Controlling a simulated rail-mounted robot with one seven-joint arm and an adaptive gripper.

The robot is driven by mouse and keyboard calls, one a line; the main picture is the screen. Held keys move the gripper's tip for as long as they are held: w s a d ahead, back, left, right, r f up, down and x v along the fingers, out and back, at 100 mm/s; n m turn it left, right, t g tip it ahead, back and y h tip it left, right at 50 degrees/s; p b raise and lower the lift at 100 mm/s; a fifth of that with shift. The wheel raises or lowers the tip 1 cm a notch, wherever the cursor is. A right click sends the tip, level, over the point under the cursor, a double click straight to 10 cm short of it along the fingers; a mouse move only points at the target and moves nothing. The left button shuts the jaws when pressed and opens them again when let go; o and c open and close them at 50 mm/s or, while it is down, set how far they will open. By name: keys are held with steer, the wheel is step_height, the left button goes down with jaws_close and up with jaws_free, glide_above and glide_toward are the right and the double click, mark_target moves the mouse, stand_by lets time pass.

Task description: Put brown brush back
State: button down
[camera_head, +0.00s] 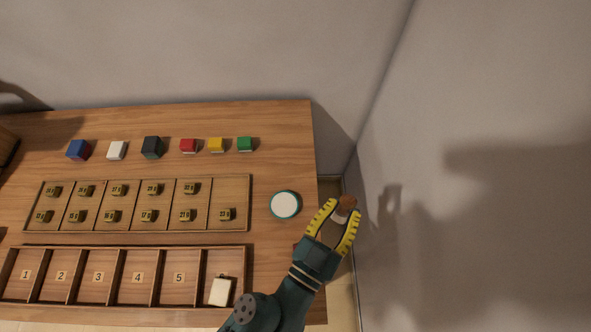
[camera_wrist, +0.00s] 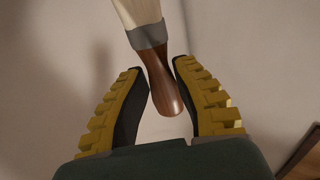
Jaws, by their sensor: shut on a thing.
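The brown brush shows in the wrist view (camera_wrist: 162,80), with a brown wooden handle, a grey band and a pale cream end running out of the top of the picture. My gripper (camera_wrist: 158,68) is shut on it, with the handle between the two yellow-and-black fingers. In the head view my gripper (camera_head: 341,209) is beyond the table's right edge, near the wall. Only a small brown part of the brush (camera_head: 347,201) shows there at the fingertips; the rest is hidden or too small to make out.
A round white-topped thing with a teal rim (camera_head: 285,205) stands on the wooden table (camera_head: 284,130), left of my gripper. A numbered tray (camera_head: 245,256), a tray of small labelled blocks (camera_head: 249,180) and several coloured cubes (camera_head: 188,146) lie further left. A wall (camera_head: 480,120) is close on the right.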

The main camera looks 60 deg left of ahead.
steer(key=s+a+f+n+g+p, duration=0.2)
steer(key=s+a+n+g+p, duration=0.4)
steer(key=n+g, duration=0.25)
steer(key=s+a+f+n+g+p, duration=0.3)
steer(key=s+a+n+g+p, duration=0.35)
steer(key=g, duration=0.35)
steer(key=s+d+n+h+p, duration=0.7)
steer(key=s+d+n+p, duration=0.2)
steer(key=n, duration=0.1)
steer(key=shift+t, duration=0.45)
step_height(320, 180, down, 9)
steer(key=shift+s+r+b, duration=0.1)
steer(key=shift+b, duration=0.65)
steer(key=shift+f, duration=0.4)
steer(key=shift+f, duration=0.45)
steer(key=c, duration=0.9)
jaws_free()
steer(key=shift+c, duration=0.2)
